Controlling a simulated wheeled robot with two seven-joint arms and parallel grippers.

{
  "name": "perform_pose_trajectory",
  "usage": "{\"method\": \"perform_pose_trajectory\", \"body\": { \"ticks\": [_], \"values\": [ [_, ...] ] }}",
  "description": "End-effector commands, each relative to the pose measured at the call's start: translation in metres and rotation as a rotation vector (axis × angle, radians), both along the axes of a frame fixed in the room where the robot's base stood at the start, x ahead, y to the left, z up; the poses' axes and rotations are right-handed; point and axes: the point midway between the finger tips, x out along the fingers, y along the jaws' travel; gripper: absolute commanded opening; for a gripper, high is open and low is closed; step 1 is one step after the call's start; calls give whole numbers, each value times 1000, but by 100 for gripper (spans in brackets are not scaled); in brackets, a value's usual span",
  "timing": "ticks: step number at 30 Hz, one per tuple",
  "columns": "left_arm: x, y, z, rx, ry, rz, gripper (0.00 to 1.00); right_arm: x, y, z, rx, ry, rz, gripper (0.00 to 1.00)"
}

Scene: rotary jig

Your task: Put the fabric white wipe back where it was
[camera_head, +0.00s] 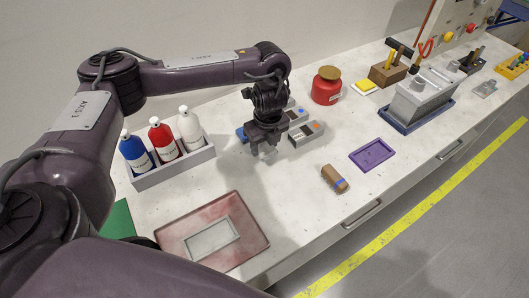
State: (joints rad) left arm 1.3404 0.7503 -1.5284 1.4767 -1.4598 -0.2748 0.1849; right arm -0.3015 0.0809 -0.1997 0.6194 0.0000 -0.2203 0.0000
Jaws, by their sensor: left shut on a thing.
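My left gripper (264,149) hangs over the middle of the white bench, pointing down, with its fingers close together. A small pale piece shows at its fingertips, which looks like the fabric white wipe (268,157); the fingers hide most of it. I cannot tell whether it touches the bench top. My right gripper is not in view.
Grey button boxes (307,134) stand just behind the gripper. A bottle rack (178,169) is at left, a reddish tray (255,244) in front. A brown block (334,178), a purple tray (372,154) and a red jar (326,86) are to the right.

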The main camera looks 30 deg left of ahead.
Motion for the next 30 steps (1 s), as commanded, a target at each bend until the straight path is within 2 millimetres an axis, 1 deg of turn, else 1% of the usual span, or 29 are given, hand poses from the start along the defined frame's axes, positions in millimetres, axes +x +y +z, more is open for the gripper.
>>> {"method": "perform_pose_trajectory", "body": {
  "ticks": [1,3,6,14,19,20,21,24,30],
  "values": [
    [-2,0,-13,0,6,1,24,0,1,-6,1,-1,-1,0],
    [-2,-1,-24,-1,5,1,24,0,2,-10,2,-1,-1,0],
    [-1,-1,-32,-1,4,0,24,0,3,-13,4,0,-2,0],
    [-1,0,-31,1,2,0,24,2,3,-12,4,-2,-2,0],
    [-1,0,-36,1,2,0,24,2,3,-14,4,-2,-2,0],
    [-1,0,-35,1,2,0,53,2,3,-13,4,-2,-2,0],
    [-1,0,-35,1,2,0,58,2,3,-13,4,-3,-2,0],
    [-1,0,-35,1,2,0,71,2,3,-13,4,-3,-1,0],
    [-1,0,-35,1,2,0,71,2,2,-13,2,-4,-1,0]
  ]
}}
